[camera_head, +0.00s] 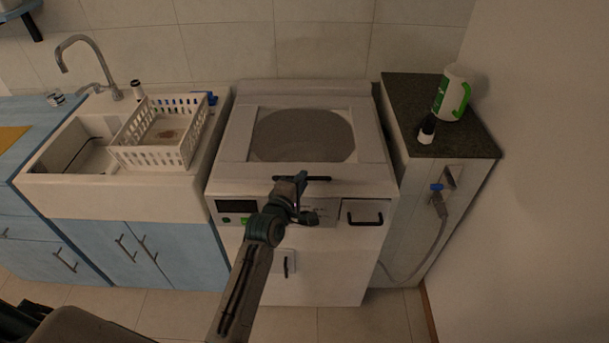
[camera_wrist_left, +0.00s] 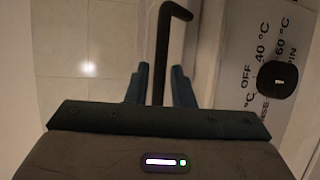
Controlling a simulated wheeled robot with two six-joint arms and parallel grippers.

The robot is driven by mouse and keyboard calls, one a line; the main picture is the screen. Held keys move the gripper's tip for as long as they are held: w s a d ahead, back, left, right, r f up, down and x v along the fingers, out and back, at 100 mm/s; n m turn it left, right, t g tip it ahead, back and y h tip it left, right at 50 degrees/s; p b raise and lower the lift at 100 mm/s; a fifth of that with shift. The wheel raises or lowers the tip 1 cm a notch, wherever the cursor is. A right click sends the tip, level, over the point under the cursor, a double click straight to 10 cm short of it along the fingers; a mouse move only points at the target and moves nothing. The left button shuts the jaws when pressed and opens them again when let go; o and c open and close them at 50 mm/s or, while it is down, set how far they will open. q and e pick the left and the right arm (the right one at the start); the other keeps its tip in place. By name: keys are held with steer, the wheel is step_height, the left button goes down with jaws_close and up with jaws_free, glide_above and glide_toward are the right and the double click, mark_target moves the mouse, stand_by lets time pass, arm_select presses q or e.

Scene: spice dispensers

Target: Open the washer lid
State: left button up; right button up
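The white washer (camera_head: 240,180) stands in the middle of the head view, its lid (camera_head: 235,140) with a grey window lying flat and closed. A black bar handle (camera_head: 318,179) runs along the lid's front edge. My left gripper (camera_head: 301,180) is at this handle, its arm reaching up from the bottom of the head view. In the left wrist view the black handle (camera_wrist_left: 162,50) runs between the two blue fingers (camera_wrist_left: 160,85), with a narrow gap showing on each side. My right gripper is not in view.
A dial knob (camera_wrist_left: 276,80) with temperature marks is beside the fingers. A drawer handle (camera_head: 364,220) is right of the arm. A sink with a white basket (camera_head: 150,156) is left; a dark counter (camera_head: 410,100) with a green-white jug (camera_head: 452,95) and small bottle (camera_head: 427,130) is right.

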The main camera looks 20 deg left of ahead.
arm_select(q)
steer(key=shift+x, duration=1.1)
steer(key=shift+a, duration=0.1)
jaws_close()
steer(key=shift+r, duration=0.1)
